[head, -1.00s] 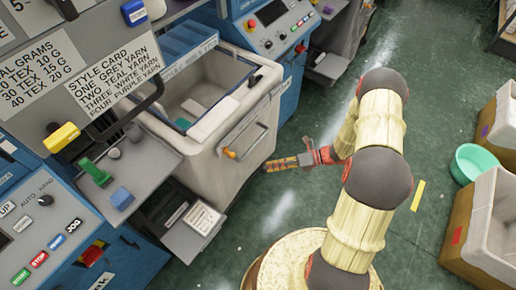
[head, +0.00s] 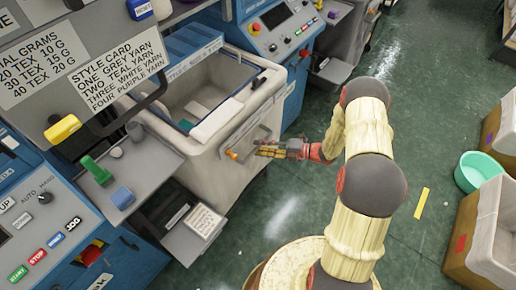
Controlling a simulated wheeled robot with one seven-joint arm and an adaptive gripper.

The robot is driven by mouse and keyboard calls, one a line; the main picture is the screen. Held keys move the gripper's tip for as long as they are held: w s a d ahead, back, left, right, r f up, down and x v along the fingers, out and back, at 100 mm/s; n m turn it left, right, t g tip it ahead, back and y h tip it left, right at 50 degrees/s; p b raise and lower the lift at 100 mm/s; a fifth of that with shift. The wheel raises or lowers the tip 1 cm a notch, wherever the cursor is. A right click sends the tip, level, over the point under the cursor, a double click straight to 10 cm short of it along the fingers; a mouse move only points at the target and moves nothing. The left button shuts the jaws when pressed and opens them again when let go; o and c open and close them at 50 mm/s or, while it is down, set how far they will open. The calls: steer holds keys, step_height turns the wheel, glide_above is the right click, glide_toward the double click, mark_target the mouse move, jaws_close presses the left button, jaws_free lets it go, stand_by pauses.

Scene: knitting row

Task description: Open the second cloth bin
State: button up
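A cream cloth bin (head: 208,168) sits in the knitting row between blue machine panels, its top uncovered and its inside showing. A grey bar handle (head: 262,133) is on its front face, with an orange knob (head: 232,155) at the lower end. I cannot tell from a label whether this is the second bin. My gripper (head: 262,150) is at the bin's front, beside or over the lower part of the handle. It hides part of the handle. Its fingers are too small to tell whether they are open or shut, or whether they touch the handle.
A grey shelf (head: 150,165) with green and blue pieces juts out left of the bin. A control panel (head: 278,28) stands behind it. At right are a teal tub (head: 478,170) and brown boxes (head: 462,245). The green floor between is mostly clear.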

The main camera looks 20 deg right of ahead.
steer(key=shift+x, duration=0.8)
steer(key=c, duration=0.3)
jaws_close()
